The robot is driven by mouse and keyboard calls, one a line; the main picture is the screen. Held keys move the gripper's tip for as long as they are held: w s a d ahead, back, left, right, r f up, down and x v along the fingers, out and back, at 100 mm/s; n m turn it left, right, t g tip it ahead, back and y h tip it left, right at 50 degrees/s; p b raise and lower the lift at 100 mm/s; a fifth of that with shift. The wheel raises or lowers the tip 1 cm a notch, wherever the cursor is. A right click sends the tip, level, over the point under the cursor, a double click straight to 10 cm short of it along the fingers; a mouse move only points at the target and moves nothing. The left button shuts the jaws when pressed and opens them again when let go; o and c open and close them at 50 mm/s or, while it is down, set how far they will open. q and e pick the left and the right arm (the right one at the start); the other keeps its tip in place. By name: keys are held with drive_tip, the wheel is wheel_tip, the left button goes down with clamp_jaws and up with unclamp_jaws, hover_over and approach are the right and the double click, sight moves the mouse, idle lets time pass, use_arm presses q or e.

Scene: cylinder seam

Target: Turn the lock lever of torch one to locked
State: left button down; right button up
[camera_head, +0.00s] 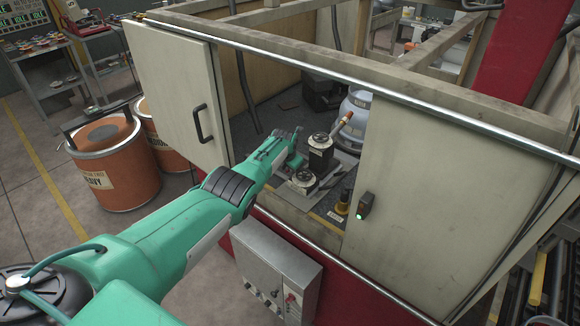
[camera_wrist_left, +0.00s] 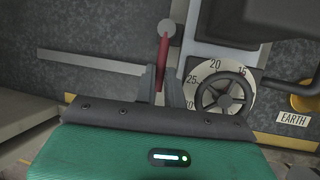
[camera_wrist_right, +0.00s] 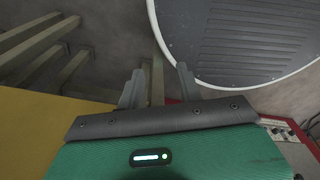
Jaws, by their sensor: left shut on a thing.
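In the left wrist view, a red lever (camera_wrist_left: 162,60) stands upright in the picture beneath a round grey knob (camera_wrist_left: 167,28). My left gripper (camera_wrist_left: 161,88) is shut on this red lever, one finger on each side. A dial with a black handwheel (camera_wrist_left: 223,92) is just right of the fingers; it carries the numbers 15, 20 and 25. In the head view my left arm reaches into the open booth, with the gripper (camera_head: 290,147) beside the torch dials (camera_head: 304,179); the lever is hidden there. My right gripper (camera_wrist_right: 158,90) is open and empty, seen only in the right wrist view.
A sliding door (camera_head: 440,175) covers the booth's right side; another door (camera_head: 165,95) is at left. A black box with a dial (camera_head: 320,152) stands behind the front dial. A yellow part (camera_wrist_left: 305,102) sits near the EARTH label. A large round grey plate (camera_wrist_right: 240,35) is near my right gripper.

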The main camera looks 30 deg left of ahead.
drive_tip(key=shift+d, duration=0.4)
